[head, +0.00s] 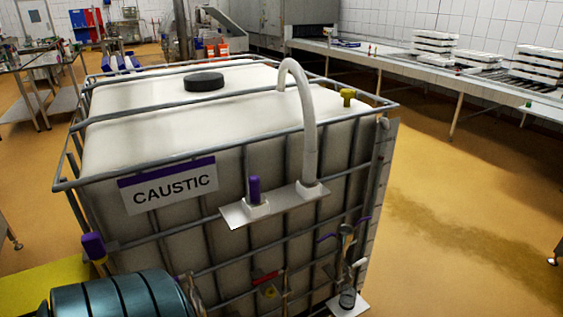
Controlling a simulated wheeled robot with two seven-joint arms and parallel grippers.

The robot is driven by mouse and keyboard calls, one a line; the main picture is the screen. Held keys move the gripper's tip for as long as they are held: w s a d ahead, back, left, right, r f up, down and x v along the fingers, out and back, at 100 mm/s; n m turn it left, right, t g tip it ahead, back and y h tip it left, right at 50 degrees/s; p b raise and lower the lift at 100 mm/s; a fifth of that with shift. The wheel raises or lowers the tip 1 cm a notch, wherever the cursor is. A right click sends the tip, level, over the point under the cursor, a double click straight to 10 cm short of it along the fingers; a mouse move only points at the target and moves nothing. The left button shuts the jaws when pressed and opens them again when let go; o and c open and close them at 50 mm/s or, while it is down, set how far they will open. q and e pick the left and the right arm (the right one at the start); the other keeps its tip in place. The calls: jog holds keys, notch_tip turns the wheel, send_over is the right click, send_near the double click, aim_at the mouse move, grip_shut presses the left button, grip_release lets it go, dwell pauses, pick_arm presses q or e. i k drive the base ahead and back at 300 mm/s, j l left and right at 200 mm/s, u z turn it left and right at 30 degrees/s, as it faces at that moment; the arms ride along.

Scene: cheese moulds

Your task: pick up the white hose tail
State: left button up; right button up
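The white hose tail (309,130) arches up over the top right edge of the caustic tank (240,195). One end comes down over the tank's front and stands in a white socket (311,190) on a pale bracket plate (283,203). The other end drops to the tank top behind the front rail. A second white socket (257,209) on the same plate holds a purple-topped piece (254,189). Neither of my grippers shows in the head view.
A grey tube cage (228,146) surrounds the tank. A teal ribbed cylinder (120,297) and a purple-capped piece (93,246) are at the lower left. Small fittings (347,232) hang at the tank's right corner. Yellow-brown floor (460,240) is open to the right, before a long bench (400,66).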

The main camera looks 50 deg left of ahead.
aim_at(308, 179)
jog(key=u, duration=1.45)
jog(key=i+l, duration=0.1)
jog(key=l, duration=0.4)
jog(key=i+l+u, duration=0.1)
jog(key=l, duration=0.4)
jog(key=i+l, duration=0.15)
jog(key=l, duration=0.35)
jog(key=i+l+u, duration=0.1)
jog(key=l, duration=0.4)
